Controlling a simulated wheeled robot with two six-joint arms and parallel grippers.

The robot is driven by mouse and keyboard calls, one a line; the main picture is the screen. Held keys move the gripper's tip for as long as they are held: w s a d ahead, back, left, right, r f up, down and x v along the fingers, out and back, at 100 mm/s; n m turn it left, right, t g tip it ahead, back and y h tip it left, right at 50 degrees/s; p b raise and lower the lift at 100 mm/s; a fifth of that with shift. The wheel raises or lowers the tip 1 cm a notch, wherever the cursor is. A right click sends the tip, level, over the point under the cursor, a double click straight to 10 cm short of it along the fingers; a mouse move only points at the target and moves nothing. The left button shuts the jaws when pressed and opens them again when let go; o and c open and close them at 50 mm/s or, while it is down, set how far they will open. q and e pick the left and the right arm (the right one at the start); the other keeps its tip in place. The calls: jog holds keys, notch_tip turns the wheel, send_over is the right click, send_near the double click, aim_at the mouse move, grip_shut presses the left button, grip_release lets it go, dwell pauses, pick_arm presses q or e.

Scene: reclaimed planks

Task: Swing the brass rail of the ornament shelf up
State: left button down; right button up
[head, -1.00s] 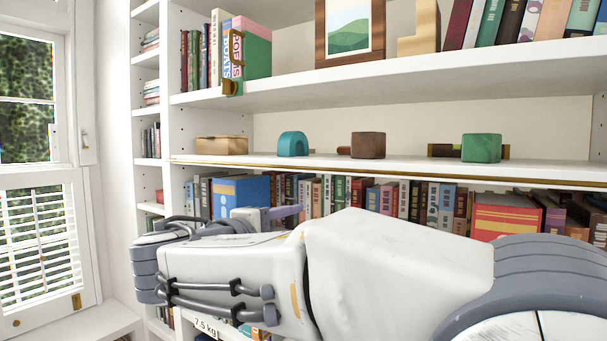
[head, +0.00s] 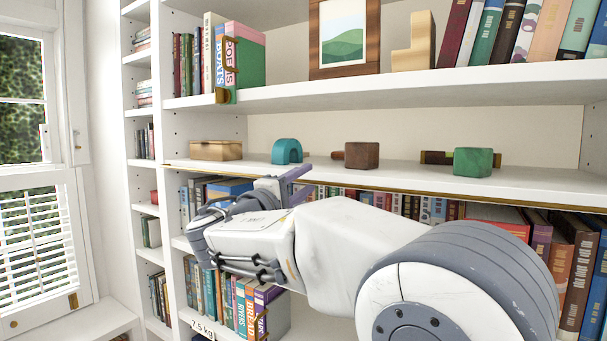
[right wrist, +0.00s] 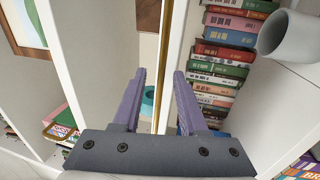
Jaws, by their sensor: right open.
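The brass rail (head: 480,196) runs along the front edge of the white ornament shelf (head: 400,171), down at shelf level. My right gripper (head: 289,183) is at this edge, below the teal arch (head: 287,151), its purple fingers partly hidden by its own wrist. In the right wrist view the gripper (right wrist: 160,90) is open, with the rail (right wrist: 167,65) running between its fingers, clear of both as far as I can see. A brown cube (head: 361,155), a green cube (head: 473,162) and a wooden box (head: 216,150) stand on the shelf. My left gripper is not in view.
Books (head: 238,300) fill the shelves below, close under my right arm. The upper shelf (head: 400,87) holds books, a framed picture (head: 344,35) and a wooden block (head: 415,45). A grey-white cylinder (right wrist: 288,36) shows at the right wrist view's upper right.

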grip_shut()
jog(key=shift+r+g+p, duration=0.25)
jog(key=shift+g+p, duration=0.15)
dwell(0.4)
jog(key=shift+w+r+g+y+p, duration=0.1)
jog(key=shift+r+g+y+p, duration=0.35)
jog(key=shift+y+p, duration=0.2)
jog(key=g+p, duration=0.1)
jog(key=p, duration=0.1)
jog(key=r+g+y+p, duration=0.1)
jog(key=p, duration=0.1)
jog(key=g+y+p, duration=0.1)
jog(key=p, duration=0.1)
jog(key=shift+w+d+r, duration=0.2)
jog(key=shift+r, duration=0.05)
jog(key=shift+w+f+g+y+p, duration=0.15)
jog(key=shift+g+y+p, duration=0.3)
jog(key=shift+p, duration=0.55)
jog(key=shift+f, duration=0.1)
grip_release()
